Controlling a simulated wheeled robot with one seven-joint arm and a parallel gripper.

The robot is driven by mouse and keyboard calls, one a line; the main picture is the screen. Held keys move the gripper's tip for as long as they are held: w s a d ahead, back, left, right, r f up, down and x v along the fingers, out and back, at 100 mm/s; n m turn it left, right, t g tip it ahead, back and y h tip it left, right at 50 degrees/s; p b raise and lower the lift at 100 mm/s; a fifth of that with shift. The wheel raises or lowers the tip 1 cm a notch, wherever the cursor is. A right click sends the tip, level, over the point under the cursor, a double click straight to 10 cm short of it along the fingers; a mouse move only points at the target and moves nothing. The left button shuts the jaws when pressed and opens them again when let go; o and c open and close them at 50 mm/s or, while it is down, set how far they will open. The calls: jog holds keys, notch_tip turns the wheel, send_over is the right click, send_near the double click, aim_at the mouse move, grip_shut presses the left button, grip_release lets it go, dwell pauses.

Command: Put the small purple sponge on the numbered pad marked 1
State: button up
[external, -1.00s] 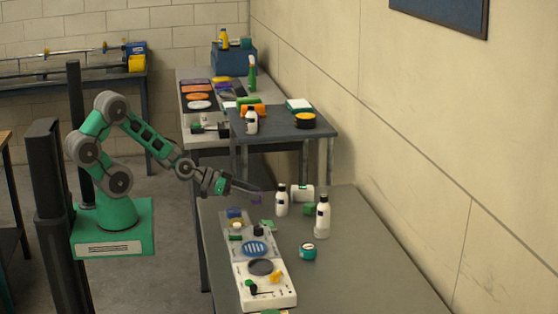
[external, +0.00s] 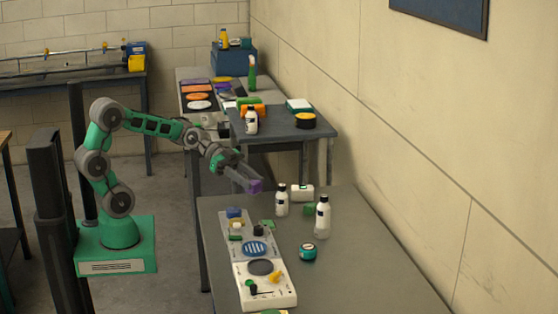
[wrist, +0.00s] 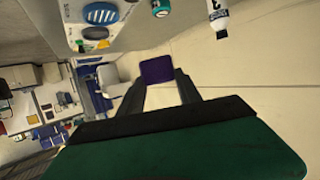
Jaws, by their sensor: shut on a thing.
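My gripper (external: 251,184) is shut on the small purple sponge (external: 256,186), above the left edge of the near grey table. In the wrist view the purple sponge (wrist: 157,70) sits between the tips of the two dark fingers. No number can be read on any pad, so I cannot tell which is pad 1. Dark pads with coloured discs (external: 198,95) lie on the far table.
The near table (external: 345,265) holds a board (external: 282,300) with discs and small items, white bottles (external: 322,217) and a teal tin (external: 308,252). A raised dark table (external: 285,125) with a bottle and a yellow-black tin stands behind. The near table's right front is clear.

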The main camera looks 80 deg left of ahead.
jog(key=w+d+f+m+g+h+b, duration=0.15)
jog(key=d+m+g, duration=0.25)
jog(key=d, duration=0.5)
jog(key=p, duration=0.3)
send_over(305, 245)
jog(key=shift+h, duration=0.25)
jog(key=f, duration=0.9)
jog(key=shift+s+a, duration=0.15)
jog(key=shift+a, duration=0.05)
jog(key=f+p, duration=0.1)
jog(key=f, duration=0.2)
jog(key=shift+w+f, duration=0.2)
jog(key=shift+f, duration=0.15)
jog(key=shift+f+b, duration=0.1)
jog(key=shift+b, duration=0.25)
jog(key=o, duration=1.3)
